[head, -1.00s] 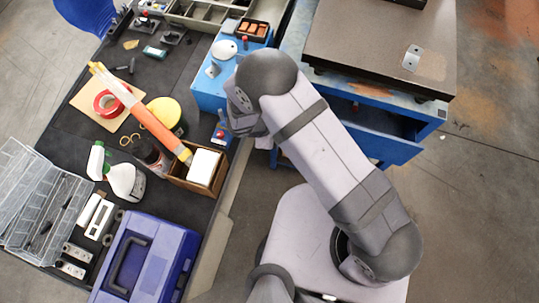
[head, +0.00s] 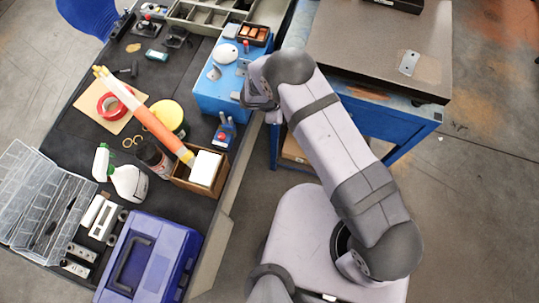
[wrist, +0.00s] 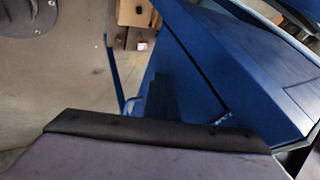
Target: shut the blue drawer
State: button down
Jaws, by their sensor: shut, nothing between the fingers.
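The blue drawer (head: 372,118) is under the dark-topped blue workbench on the right in the head view. Its front now looks about in line with the bench frame, with no open tray showing; my arm covers part of it, so I cannot tell if a small gap is left. In the wrist view, blue panels (wrist: 245,75) of the bench or drawer fill the middle and right. My gripper (head: 262,98) is at the left of the bench, beside the blue box, partly hidden by my wrist. It is shut and empty. I cannot tell whether it touches the drawer.
The bench top (head: 385,45) carries a metal plate (head: 409,63). At left, the black worktable (head: 75,125) holds a blue box (head: 222,85), a wooden bin (head: 190,183), a spray bottle (head: 128,182) and a purple-blue toolbox (head: 150,260). Floor is clear at right.

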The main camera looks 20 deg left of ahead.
jog(key=shift+w+a+r, duration=0.1)
jog(key=shift+w+r, duration=0.1)
jog(key=shift+w, duration=0.05)
jog(key=s+a+r+b, duration=0.1)
jog(key=s+a+r, duration=0.2)
jog(key=s+r, duration=0.4)
jog(key=shift+s+a+r+b, duration=0.3)
jog(key=shift+s, duration=0.8)
